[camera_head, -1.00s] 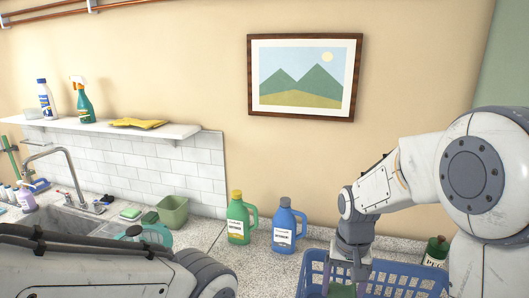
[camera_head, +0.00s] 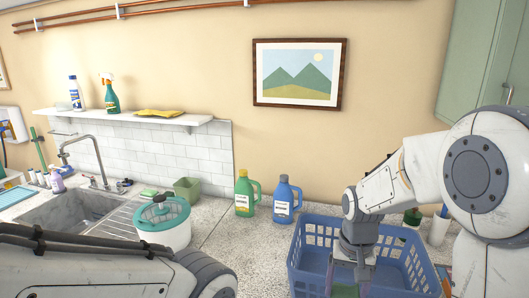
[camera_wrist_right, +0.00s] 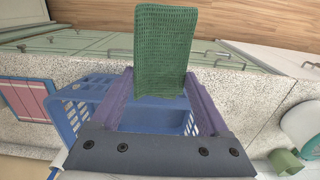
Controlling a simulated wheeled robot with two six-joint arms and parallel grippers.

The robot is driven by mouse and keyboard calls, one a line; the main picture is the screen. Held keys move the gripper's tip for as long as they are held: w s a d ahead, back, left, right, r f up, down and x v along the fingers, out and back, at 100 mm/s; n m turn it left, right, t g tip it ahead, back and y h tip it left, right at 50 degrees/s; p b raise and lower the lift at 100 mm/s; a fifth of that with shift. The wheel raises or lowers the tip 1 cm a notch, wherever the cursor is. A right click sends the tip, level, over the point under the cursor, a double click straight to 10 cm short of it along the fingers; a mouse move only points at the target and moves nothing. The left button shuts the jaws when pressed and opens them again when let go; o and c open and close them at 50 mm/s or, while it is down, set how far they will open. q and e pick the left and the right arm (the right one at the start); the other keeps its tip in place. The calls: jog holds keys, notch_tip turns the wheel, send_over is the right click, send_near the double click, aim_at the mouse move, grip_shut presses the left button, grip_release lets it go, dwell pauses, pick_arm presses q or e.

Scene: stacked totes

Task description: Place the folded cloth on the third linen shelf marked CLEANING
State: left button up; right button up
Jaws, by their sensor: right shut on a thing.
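My right gripper (camera_head: 350,283) is over the blue basket at the lower right of the head view. In the right wrist view its two fingers (camera_wrist_right: 161,78) are shut on a green woven folded cloth (camera_wrist_right: 165,45), which sticks out beyond the fingertips. Only a green strip of the cloth (camera_head: 344,291) shows at the bottom edge of the head view. My left arm crosses the lower left of the head view, but its gripper is out of frame. No linen shelf marked CLEANING shows in either view.
The blue basket (camera_head: 300,262) stands on the speckled counter. Green (camera_head: 243,195) and blue (camera_head: 285,199) jugs stand behind it. A lidded pot (camera_head: 160,222) is beside the sink (camera_head: 65,212). A white wall shelf (camera_head: 185,119) holds bottles and a yellow cloth. A green cabinet (camera_head: 480,70) hangs at right.

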jog(key=shift+s+f+b, duration=0.3)
jog(key=shift+s+f, duration=0.05)
jog(key=shift+f, duration=0.2)
jog(key=f, duration=0.1)
jog(key=w+f+b, duration=0.1)
jog(key=f, duration=0.1)
jog(key=shift+f, duration=0.1)
notch_tip(320, 180, down, 21)
jog(key=s+n+b, duration=0.1)
jog(key=n+b, duration=0.2)
jog(key=b, duration=0.4)
jog(key=shift+s+d+f, duration=0.2)
jog(key=shift+s+d, duration=0.1)
jog(key=shift+s, duration=0.1)
